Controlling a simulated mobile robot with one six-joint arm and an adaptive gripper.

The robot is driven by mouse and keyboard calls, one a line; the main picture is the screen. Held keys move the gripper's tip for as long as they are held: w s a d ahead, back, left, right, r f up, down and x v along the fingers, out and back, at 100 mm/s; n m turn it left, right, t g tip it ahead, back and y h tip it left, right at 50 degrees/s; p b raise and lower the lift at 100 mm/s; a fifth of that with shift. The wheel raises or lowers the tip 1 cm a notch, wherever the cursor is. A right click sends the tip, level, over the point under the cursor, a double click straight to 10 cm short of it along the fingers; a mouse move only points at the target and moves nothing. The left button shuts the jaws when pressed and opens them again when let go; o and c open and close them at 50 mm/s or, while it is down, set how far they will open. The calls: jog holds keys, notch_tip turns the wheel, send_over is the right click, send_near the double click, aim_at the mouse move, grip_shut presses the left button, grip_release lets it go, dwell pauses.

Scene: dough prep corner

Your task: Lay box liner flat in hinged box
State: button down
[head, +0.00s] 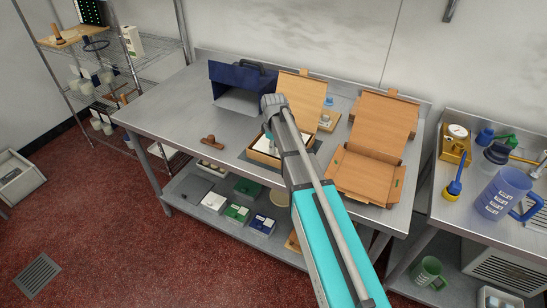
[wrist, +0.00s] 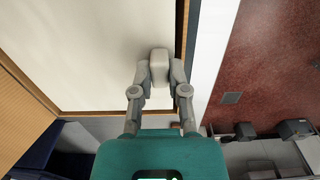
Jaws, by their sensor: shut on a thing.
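An open wooden hinged box (head: 263,158) stands near the front edge of the table, its lid (head: 302,92) raised at the back. A pale flat liner (wrist: 85,50) fills most of the wrist view, framed by the box's wooden wall (wrist: 181,40) on the right and wood on the left. My gripper (wrist: 159,70) is shut on a light grey knob over the liner's edge, which seems to be the liner's grip. The liner looks level and within the box walls. I cannot tell whether it touches the floor. In the head view my arm hides part of the box.
A dark blue case (head: 240,90) stands open behind left. A second open wooden box (head: 365,178) is at the right. A brown wooden tool (head: 211,141) lies to the left. The table's left part is clear. A blue jug (head: 500,195) stands on the right-hand table.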

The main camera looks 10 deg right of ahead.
jog(key=shift+w+f, duration=0.1)
dwell(0.3)
jog(key=shift+w+f+b, duration=0.35)
jog(key=shift+f+b, duration=1.6)
jog(key=shift+b, duration=0.05)
jog(key=shift+f, duration=0.1)
jog(key=c, duration=0.9)
grip_release()
notch_tip(320, 180, up, 12)
jog(key=p, duration=1.2)
